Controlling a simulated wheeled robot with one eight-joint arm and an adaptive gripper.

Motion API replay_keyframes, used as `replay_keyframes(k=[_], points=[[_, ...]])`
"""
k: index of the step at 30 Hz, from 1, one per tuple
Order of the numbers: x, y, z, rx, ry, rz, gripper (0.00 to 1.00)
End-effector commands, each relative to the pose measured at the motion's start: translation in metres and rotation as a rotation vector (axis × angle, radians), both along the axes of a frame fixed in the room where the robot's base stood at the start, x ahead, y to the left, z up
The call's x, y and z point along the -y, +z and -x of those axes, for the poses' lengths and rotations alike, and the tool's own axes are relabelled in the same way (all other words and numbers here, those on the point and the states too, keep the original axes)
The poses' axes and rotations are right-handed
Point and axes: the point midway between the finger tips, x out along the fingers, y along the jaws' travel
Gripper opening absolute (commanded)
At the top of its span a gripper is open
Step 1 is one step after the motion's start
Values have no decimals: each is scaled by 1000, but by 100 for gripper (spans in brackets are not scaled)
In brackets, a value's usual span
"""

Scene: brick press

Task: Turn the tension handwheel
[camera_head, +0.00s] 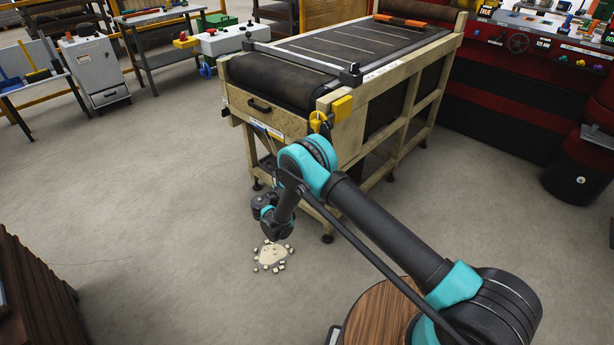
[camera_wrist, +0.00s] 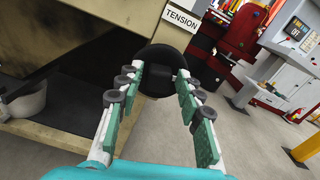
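In the wrist view, a round black handwheel (camera_wrist: 165,58) sits just below and left of a white TENSION label (camera_wrist: 181,17) on the pale frame. My gripper (camera_wrist: 160,74) is open, with its two white-and-green fingers apart. Its fingertips lie on either side of the wheel's lower part in the picture; I cannot tell whether they touch it. In the head view, my arm reaches down beside the near end of the wooden-framed belt machine (camera_head: 342,135). The fingers and the black handwheel are hidden or too small to make out there.
A pale heap with several small chunks (camera_head: 272,255) lies on the floor below my arm. A grey control cabinet (camera_head: 95,72) and worktables stand at the back left. A red machine (camera_head: 500,95) stands at the right. The floor left of the belt machine is clear.

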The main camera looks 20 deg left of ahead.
Motion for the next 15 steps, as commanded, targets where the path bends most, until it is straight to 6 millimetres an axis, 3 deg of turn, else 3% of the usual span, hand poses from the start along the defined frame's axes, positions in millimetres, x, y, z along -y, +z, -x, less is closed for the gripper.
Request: replay_keyframes(k=[1,8,15], points=[[0,0,0,0,0,0,27],[0,0,0,0,0,0,0],[0,0,0,7,0,-16,0]])
